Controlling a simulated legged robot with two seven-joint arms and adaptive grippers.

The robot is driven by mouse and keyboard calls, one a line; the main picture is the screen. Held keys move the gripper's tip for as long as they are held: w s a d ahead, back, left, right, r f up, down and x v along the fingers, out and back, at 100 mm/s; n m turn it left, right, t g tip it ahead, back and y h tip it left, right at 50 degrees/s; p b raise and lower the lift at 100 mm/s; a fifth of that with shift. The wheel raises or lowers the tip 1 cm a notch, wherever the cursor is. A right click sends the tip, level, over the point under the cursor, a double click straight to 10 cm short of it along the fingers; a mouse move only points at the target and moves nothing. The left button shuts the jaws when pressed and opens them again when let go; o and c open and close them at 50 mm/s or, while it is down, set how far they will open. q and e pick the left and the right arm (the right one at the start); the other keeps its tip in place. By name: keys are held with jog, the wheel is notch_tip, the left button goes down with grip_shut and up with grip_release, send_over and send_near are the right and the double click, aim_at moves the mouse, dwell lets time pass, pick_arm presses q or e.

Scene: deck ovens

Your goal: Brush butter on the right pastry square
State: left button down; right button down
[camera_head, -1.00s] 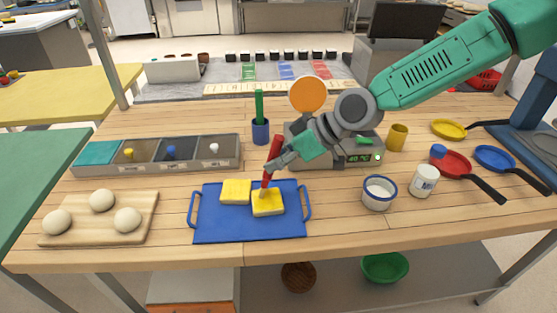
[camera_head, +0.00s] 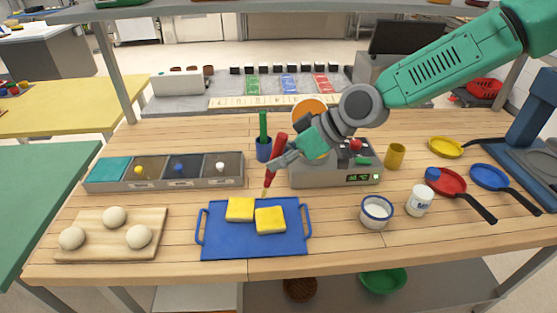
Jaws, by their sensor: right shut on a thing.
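Two yellow pastry squares lie on a blue tray (camera_head: 225,243) with side handles. The right pastry square (camera_head: 270,220) sits a little nearer to me than the left pastry square (camera_head: 240,209). My right gripper (camera_head: 281,159) is shut on a brush with a red handle (camera_head: 276,153). The brush points down and slightly left. Its pale tip is just behind the squares, near the tray's back edge, and appears clear of both. My left gripper is not in view. The butter container cannot be told for certain.
A white bowl with a blue rim (camera_head: 376,212) and a white jar (camera_head: 419,200) stand right of the tray. A board (camera_head: 75,249) with dough balls is at left. Behind are a bin row (camera_head: 165,185), a blue cup (camera_head: 264,150) and a scale (camera_head: 335,179).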

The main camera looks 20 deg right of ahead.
jog(key=shift+f, duration=0.1)
jog(key=d+p, duration=0.1)
jog(key=d, duration=0.9)
dwell(0.5)
